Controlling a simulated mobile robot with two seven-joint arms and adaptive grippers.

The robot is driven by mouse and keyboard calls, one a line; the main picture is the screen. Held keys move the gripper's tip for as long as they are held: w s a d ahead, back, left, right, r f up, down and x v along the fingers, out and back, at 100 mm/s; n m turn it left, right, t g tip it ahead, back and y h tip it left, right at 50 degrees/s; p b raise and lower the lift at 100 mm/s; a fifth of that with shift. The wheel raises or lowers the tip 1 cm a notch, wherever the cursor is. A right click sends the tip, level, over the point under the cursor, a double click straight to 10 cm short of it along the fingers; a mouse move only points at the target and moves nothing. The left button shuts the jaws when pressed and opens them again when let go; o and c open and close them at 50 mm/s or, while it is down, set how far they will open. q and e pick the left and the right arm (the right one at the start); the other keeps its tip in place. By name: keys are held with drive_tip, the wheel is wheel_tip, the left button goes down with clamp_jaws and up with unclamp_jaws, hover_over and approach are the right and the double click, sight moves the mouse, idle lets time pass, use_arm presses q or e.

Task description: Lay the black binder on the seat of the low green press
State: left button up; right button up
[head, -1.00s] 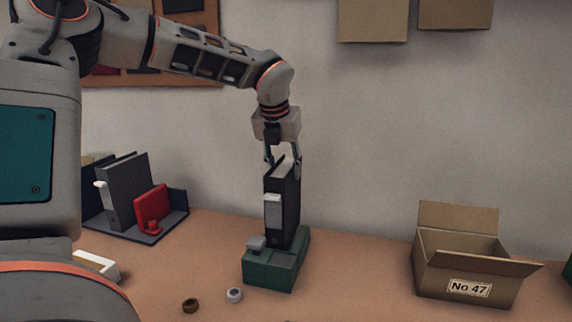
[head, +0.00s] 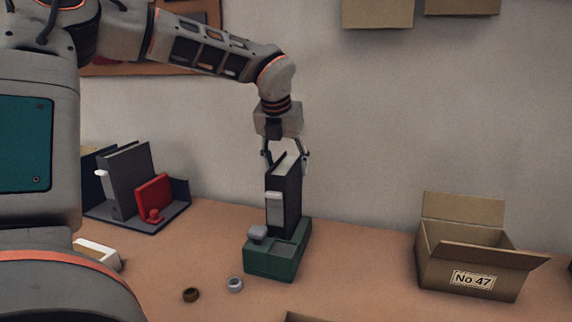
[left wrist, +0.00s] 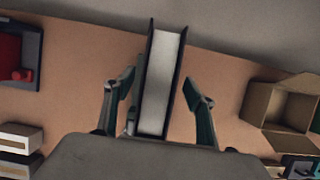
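The black binder (head: 288,205) stands upright on the low green press (head: 270,264), its pale label facing me and its base towards the back of the press. My left gripper (head: 286,159) is above it, fingers open on either side of its top. In the left wrist view the binder (left wrist: 162,80) shows white page edges between its dark covers, with gaps to both fingers of the left gripper (left wrist: 159,92). The press has a grey knob at its front left. The binder hides the back of the seat. My right gripper is not in view.
A grey stand (head: 150,222) with dark binders and a red item (head: 154,197) is at left. An open carton marked No 47 (head: 470,262) is at right. Two small rings, brown (head: 191,295) and grey (head: 235,284), lie before the press. Bare table lies between press and carton.

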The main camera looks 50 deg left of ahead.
use_arm(q)
drive_tip(key=shift+f, duration=0.15)
drive_tip(key=v, duration=1.2)
idle(0.3)
